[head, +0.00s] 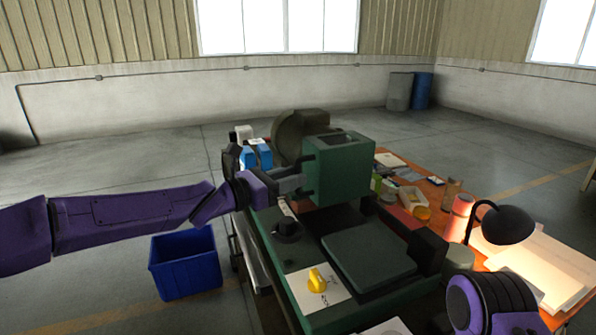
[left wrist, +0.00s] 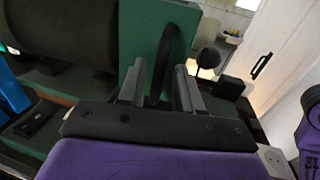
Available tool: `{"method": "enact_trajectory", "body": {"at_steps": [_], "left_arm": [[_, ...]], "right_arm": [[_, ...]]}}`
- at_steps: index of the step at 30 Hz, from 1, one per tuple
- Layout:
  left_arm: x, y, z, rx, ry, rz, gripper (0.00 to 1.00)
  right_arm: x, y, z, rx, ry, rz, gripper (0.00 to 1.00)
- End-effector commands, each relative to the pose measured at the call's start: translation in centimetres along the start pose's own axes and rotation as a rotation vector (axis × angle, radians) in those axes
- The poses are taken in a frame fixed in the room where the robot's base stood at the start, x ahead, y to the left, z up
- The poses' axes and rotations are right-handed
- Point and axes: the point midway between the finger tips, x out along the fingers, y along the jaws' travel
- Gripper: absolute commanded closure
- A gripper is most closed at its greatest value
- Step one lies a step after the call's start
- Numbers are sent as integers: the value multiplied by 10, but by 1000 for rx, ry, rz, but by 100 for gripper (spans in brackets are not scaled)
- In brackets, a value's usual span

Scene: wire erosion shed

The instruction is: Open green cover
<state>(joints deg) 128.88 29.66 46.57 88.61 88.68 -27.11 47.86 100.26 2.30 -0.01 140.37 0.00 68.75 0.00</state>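The green cover (head: 345,175) is a boxy housing on the machine, with a dark opening in its top. In the left wrist view the green cover (left wrist: 140,35) carries a black curved handle (left wrist: 172,45). My left gripper (head: 298,183) is at the left side of the cover. In the left wrist view my left gripper (left wrist: 162,80) has its fingers apart, with the handle between them. I cannot tell whether they touch it. My right arm (head: 490,305) shows at the lower right, but its gripper is out of view.
A flat green plate (head: 368,255) and a yellow knob (head: 317,280) are on the machine's front. A blue bin (head: 185,265) stands on the floor at left. A black lamp (head: 508,225) and papers (head: 545,265) are on the orange bench at right. Open floor lies behind.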

Motion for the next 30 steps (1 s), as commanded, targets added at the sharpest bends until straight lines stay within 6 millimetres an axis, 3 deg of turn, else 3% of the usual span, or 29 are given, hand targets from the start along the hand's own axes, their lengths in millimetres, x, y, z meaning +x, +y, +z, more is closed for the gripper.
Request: {"method": "enact_trajectory", "body": {"at_steps": [5,13,14,17,30], "left_arm": [[21,0,0,-1,3,1,66],[25,0,-1,0,2,1,66],[24,0,-1,0,2,1,69],[24,0,-1,0,3,1,100],[24,9,-4,4,2,38,100]], "right_arm": [[-8,1,-3,0,0,0,32],[-8,1,-3,0,0,0,32],[-8,1,-3,0,0,0,32],[-8,1,-3,0,0,0,32],[7,-1,3,0,0,0,32]]}}
